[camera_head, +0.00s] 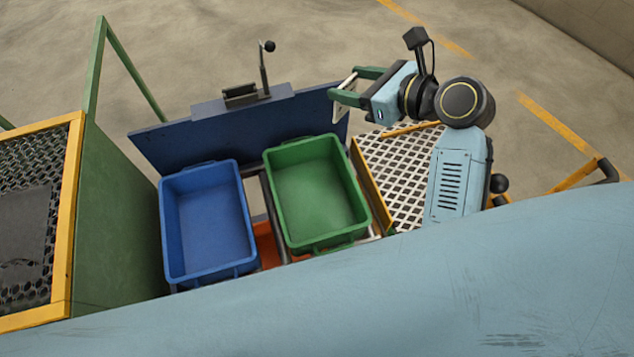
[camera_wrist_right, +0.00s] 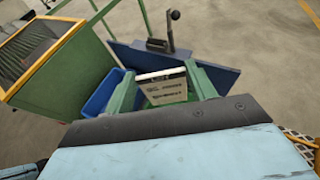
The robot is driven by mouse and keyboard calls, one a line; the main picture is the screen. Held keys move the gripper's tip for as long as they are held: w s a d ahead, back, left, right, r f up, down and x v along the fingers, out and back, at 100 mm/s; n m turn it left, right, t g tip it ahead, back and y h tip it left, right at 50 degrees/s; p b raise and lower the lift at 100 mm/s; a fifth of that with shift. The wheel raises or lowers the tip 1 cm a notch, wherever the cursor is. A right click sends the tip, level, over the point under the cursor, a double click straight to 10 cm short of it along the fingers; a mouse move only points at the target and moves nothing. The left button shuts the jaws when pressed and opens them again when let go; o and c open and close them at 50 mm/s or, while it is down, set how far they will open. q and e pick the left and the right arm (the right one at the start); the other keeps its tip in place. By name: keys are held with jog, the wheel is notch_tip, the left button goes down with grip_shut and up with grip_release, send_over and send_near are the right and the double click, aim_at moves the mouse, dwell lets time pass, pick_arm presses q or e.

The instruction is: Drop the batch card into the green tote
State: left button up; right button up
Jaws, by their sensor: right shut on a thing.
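The batch card (camera_head: 342,103) is a pale, thin card. In the right wrist view the card (camera_wrist_right: 163,87) shows dark printed lines and sits between the two green fingers. My right gripper (camera_head: 347,86) is shut on it, beyond and to the right of the green tote in the head view. The green tote (camera_head: 318,195) is open at the top and looks empty. In the right wrist view the card and fingers hide most of it. My left gripper is not in view.
A blue tote (camera_head: 208,225), empty, stands left of the green one. A dark blue panel (camera_head: 190,135) with a clamp lever (camera_head: 264,70) rises behind both. A yellow-edged mesh platform (camera_head: 395,170) is at right, a green cabinet (camera_head: 118,215) at left.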

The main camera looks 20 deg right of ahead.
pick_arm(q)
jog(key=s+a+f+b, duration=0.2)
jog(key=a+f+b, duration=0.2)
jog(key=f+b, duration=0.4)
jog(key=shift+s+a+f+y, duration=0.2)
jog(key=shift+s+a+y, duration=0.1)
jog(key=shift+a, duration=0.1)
pick_arm(e)
jog(key=a+f+n+g+y, duration=0.1)
jog(key=a+f, duration=0.1)
jog(key=f, duration=1.1)
jog(key=a+f+n+y, duration=0.1)
jog(key=a+f, duration=0.1)
jog(key=f, duration=1.1)
jog(key=shift+w+f+g, duration=0.15)
jog(key=shift+f+g, duration=0.1)
jog(key=shift+g, duration=0.15)
jog(key=o, duration=0.6)
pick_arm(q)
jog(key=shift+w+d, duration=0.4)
pick_arm(e)
jog(key=o, duration=0.4)
jog(key=shift+o, duration=0.2)
